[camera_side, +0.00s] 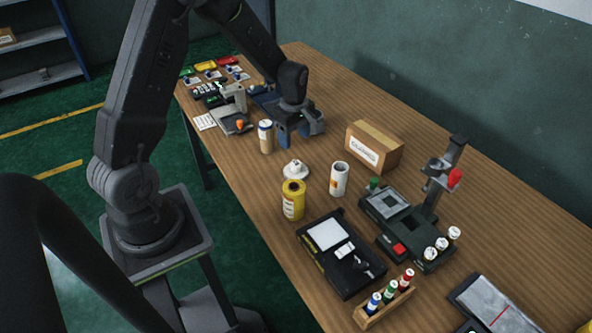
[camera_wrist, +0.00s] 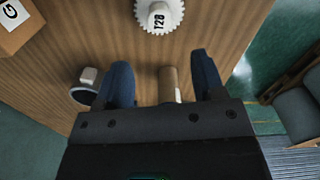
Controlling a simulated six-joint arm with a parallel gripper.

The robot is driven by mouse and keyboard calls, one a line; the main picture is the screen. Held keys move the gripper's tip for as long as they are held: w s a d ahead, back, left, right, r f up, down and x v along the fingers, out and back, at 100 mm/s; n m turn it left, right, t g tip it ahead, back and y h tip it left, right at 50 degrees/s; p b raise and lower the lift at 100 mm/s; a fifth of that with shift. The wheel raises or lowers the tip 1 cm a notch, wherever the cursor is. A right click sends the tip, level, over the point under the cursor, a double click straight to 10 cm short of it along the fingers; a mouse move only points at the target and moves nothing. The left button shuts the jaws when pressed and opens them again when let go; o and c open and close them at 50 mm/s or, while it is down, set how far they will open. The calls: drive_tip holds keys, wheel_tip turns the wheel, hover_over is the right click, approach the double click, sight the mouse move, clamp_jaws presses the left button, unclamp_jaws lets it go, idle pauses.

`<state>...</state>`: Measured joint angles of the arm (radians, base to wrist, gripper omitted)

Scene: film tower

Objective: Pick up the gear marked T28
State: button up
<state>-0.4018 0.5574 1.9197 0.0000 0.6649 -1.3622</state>
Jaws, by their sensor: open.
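The white gear (camera_side: 295,169) lies on the wooden table (camera_side: 345,98) in front of my gripper (camera_side: 297,138) in the side view. In the wrist view the toothed gear (camera_wrist: 143,18) is at the top edge, partly cut off, with T28 on its hub. My gripper (camera_wrist: 161,64) shows blue fingers standing apart. The gear is beyond the fingertips, not between them. A tan cylindrical thing (camera_wrist: 169,84) shows between the fingers, partly hidden by the gripper body; I cannot tell its distance.
A cardboard box (camera_side: 375,146) stands right of my gripper. A tan container (camera_side: 265,137) stands to its left. A yellow canister (camera_side: 293,200) and a white cylinder (camera_side: 339,179) stand close to the gear. A black device (camera_side: 340,253) lies nearer the camera.

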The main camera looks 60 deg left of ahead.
sight(295, 162)
wheel_tip(295, 162, down, 10)
drive_tip(key=shift+d, duration=0.15)
idle(0.4)
drive_tip(key=shift+c, duration=0.3)
drive_tip(key=c, duration=1)
drive_tip(key=shift+o, duration=0.2)
drive_tip(key=shift+r, duration=0.15)
